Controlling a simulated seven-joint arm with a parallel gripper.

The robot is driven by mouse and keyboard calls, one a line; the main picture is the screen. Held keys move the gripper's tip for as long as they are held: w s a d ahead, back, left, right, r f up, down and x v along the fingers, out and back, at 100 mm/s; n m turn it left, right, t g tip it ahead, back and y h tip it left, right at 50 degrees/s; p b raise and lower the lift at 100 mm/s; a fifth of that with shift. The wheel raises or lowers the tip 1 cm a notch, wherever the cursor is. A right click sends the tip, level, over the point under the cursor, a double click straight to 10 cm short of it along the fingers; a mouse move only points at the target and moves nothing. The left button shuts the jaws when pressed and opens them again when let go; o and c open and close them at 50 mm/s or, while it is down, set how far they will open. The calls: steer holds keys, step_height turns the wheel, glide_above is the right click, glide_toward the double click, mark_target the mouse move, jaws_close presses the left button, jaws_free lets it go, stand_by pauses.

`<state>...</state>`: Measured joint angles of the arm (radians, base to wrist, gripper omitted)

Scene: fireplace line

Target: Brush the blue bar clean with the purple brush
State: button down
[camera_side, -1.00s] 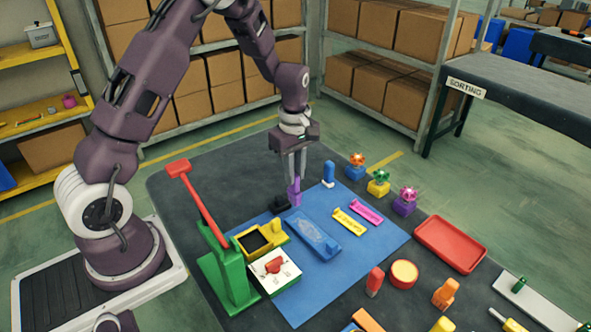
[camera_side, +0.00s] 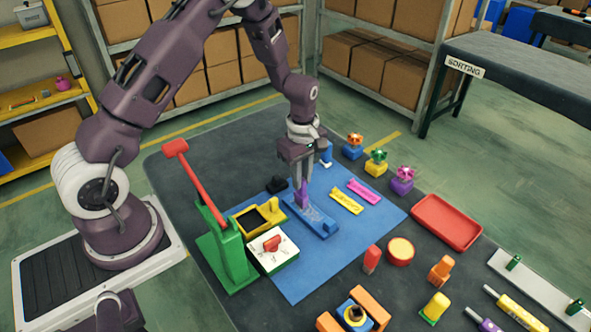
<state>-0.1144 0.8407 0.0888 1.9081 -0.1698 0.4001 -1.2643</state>
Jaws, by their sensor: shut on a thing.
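The blue bar (camera_side: 323,229) lies on the blue mat (camera_side: 330,262), with a pale patch on its upper face. The purple brush (camera_side: 302,197) is upright between the fingers of my gripper (camera_side: 301,182), which is shut on it. The brush is over the far left part of the bar. Its lower end appears to be at the bar's upper face, but I cannot tell whether they touch. The fingers and brush hide part of the bar's far end.
A green stand with a red lever (camera_side: 200,190), a yellow tray (camera_side: 245,226) and a white box with a red knob (camera_side: 272,255) stand left of the bar. Yellow (camera_side: 346,202) and pink (camera_side: 364,191) bars lie to its right. A red tray (camera_side: 447,238) is farther right.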

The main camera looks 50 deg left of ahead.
steer(key=shift+d, duration=3.85)
steer(key=shift+a, duration=5.65)
step_height(320, 180, up, 8)
steer(key=shift+s, duration=0.1)
steer(key=shift+d+f, duration=0.65)
steer(key=shift+f, duration=0.7)
steer(key=shift+d+f, duration=0.6)
steer(key=shift+f, duration=0.75)
steer(key=shift+d+f, duration=0.65)
steer(key=shift+f, duration=0.7)
steer(key=a+r, duration=0.4)
steer(key=r, duration=0.4)
